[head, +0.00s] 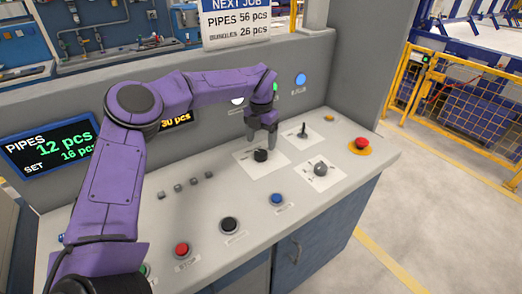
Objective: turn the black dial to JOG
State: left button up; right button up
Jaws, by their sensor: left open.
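The black dial (261,155) sits on a white label plate (243,160) on the sloping top of the control console. Its markings are too small to read, so I cannot tell which position it points to. My left gripper (263,138) hangs just above and behind the dial, fingers pointing down and apart. Nothing shows between the fingers. I cannot tell whether a fingertip touches the dial. My right gripper is not in view.
A small lever (303,131) and a grey knob (320,168) stand right of the dial. A red mushroom button (362,143) sits at the right end. Blue (277,199), black (230,224) and red (182,249) buttons line the front. A panel rises behind.

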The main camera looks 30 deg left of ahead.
aim_at(261, 152)
pick_arm(q)
notch_tip(261, 152, up, 6)
jog(key=shift+f, duration=0.1)
dwell(0.5)
